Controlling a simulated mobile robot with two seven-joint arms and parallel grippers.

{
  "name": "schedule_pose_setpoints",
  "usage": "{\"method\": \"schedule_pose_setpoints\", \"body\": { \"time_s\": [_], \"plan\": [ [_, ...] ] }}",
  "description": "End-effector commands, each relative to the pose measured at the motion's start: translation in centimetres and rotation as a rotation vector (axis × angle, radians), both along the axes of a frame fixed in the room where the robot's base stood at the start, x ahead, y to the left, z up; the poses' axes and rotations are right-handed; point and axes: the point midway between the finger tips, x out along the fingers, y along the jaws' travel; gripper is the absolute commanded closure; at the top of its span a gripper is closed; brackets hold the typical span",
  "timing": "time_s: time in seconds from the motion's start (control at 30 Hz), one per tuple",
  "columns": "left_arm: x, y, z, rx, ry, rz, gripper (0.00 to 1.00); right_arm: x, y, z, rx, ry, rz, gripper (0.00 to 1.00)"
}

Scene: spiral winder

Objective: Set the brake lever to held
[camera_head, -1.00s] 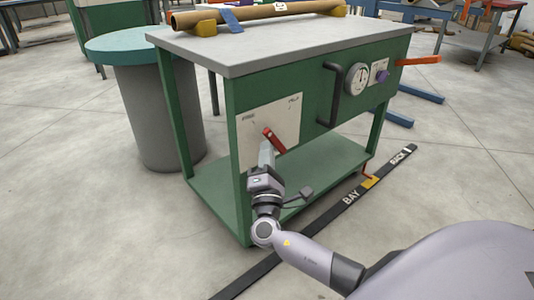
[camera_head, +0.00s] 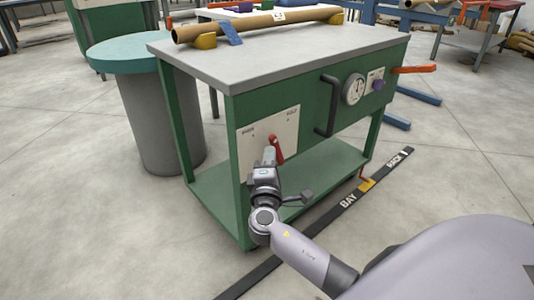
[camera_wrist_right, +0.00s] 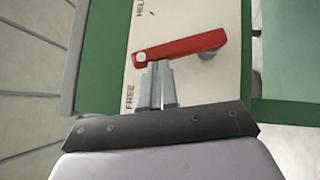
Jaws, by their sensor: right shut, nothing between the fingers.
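The red brake lever (camera_head: 277,148) is on a pale plate (camera_head: 254,142) on the green bench front. The plate is marked FREE at left and HELD at right. The lever stands steeply, its upper end between the two marks. My right gripper (camera_head: 269,151) is shut and empty, at the lever's left. In the right wrist view the lever (camera_wrist_right: 182,48) lies across above the fingertips (camera_wrist_right: 155,66), which appear to touch its FREE-side edge near the end with the pale dot. HELD reads beyond the lever, FREE beside the fingers. My left gripper is out of view.
A black handle (camera_head: 328,105), a gauge (camera_head: 353,89) and a purple knob (camera_head: 378,85) are right of the plate. A cardboard tube (camera_head: 250,24) lies on the grey bench top (camera_head: 260,57). A teal-topped drum (camera_head: 117,49) stands at left. A black floor strip (camera_head: 325,222) runs along the front.

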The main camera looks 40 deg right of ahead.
Motion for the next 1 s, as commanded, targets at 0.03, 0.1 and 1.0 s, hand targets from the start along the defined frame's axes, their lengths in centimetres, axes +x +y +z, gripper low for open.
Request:
{"method": "schedule_pose_setpoints", "body": {
  "time_s": [0.03, 0.1, 1.0],
  "plan": [
    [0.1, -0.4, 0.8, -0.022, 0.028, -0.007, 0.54, 0.0, -0.4, 0.9, -0.005, 0.003, -0.002, 1.00],
    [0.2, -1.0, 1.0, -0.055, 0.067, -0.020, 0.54, 0.1, -0.7, 1.4, 0.027, 0.002, 0.000, 1.00],
    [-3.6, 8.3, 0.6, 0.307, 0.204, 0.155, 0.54, 0.5, -6.3, 2.9, 0.760, 0.060, 0.000, 1.00]
  ]
}}
